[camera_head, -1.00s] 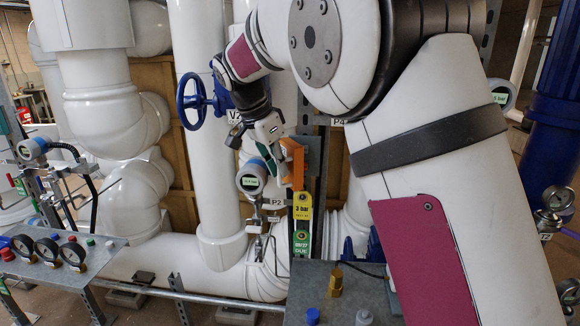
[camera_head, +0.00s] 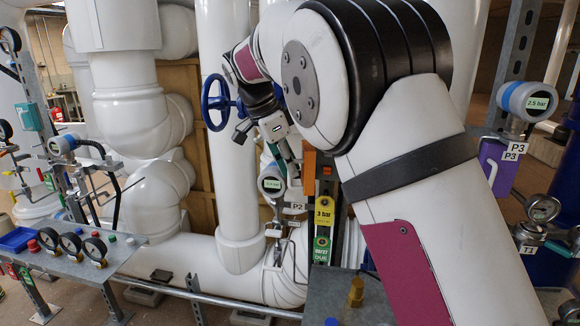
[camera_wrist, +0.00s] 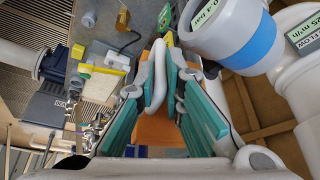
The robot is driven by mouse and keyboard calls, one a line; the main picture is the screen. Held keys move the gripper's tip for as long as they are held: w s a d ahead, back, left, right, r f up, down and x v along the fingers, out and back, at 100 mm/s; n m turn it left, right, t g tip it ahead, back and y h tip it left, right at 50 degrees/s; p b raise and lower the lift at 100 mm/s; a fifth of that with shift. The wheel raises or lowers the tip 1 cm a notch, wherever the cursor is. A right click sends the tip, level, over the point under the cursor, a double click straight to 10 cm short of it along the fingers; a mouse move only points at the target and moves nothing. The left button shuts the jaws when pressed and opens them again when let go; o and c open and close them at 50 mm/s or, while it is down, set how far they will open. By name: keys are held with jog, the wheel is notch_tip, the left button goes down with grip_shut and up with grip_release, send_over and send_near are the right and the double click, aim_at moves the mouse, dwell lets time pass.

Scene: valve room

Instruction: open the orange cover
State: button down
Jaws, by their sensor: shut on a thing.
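In the wrist view the orange cover (camera_wrist: 157,128) shows as a flat orange face between and below my teal-padded fingers (camera_wrist: 160,85).
A round gauge (camera_head: 271,181) stands just left of my gripper, and its housing (camera_wrist: 225,30) is close in the wrist view. A blue handwheel (camera_head: 218,102) is on the left behind my wrist. White pipes (camera_head: 236,160) fill the back.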

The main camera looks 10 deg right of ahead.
jog(key=shift+w+d+r, duration=0.1)
jog(key=c, duration=1.7)
grip_release()
jog(key=v, duration=1.2)
